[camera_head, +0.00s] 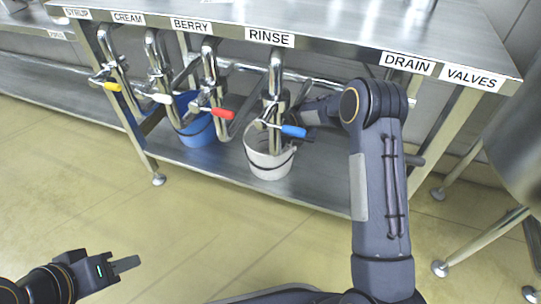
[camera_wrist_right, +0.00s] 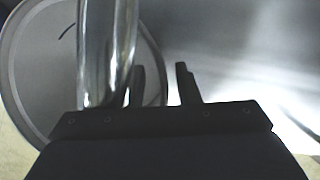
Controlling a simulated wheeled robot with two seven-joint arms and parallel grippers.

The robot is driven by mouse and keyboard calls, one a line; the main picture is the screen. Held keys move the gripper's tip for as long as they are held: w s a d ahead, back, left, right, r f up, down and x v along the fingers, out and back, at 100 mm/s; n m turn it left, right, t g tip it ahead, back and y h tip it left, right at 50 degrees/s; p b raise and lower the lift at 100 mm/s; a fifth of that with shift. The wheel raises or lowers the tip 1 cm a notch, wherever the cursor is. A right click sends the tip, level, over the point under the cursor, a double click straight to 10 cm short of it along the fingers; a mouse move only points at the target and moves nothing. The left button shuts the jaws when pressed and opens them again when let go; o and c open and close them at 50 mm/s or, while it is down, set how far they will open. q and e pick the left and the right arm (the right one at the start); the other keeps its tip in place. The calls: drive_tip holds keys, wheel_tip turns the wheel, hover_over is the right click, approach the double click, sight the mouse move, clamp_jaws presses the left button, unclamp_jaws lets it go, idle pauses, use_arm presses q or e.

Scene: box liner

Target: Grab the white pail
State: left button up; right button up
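A pipe crosses in front of the left finger. My left gripper (camera_head: 126,264) is over the floor at lower left, seen edge-on.
A blue pail (camera_head: 194,128) stands on the lower shelf (camera_head: 215,165) to the left. Valve handles in yellow, white, red (camera_head: 222,113) and blue (camera_head: 293,131) hang close by on pipes. The table edge (camera_head: 340,55) overhangs. Floor in front is clear.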

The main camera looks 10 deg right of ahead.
drive_tip(key=shift+w+f, duration=0.1)
drive_tip(key=shift+f, duration=0.05)
clamp_jaws()
drive_tip(key=shift+r, duration=0.25)
idle(0.4)
